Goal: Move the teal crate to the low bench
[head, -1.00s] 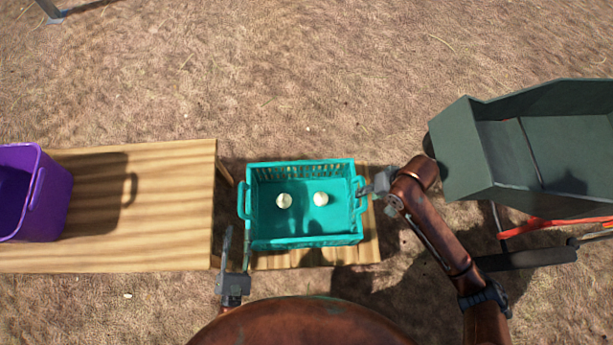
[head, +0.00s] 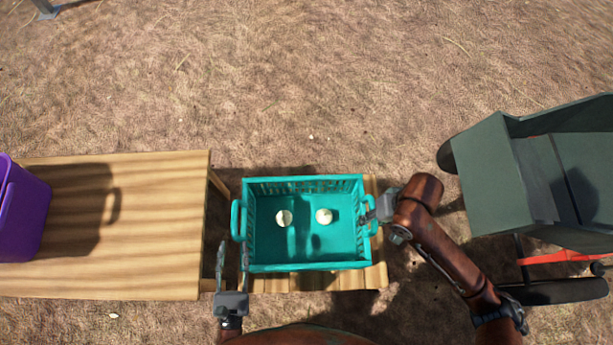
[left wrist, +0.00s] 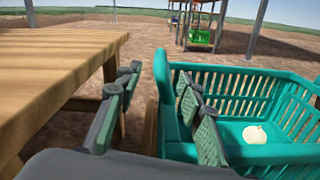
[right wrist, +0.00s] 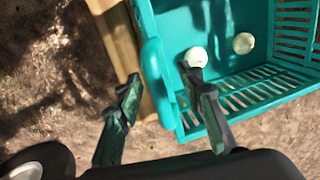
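The teal crate (head: 305,266) sits over the low slatted wooden bench (head: 376,277) in the head view, looking level. Two pale onions (head: 284,218) (head: 324,216) lie inside it. My left gripper (head: 233,255) is at the crate's front left corner, with its fingers apart. In the left wrist view, one finger (left wrist: 203,125) overlaps the crate's near wall and the other is outside it. My right gripper (head: 372,212) is at the right handle. In the right wrist view its fingers (right wrist: 165,105) are spread, near the crate's handle (right wrist: 155,78); contact is unclear.
A taller wooden table (head: 130,225) stands close on the left, with a purple crate (head: 20,215) on it. A dark green cart (head: 490,180) stands on the right beside my right arm. Bare ground beyond the crate is clear.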

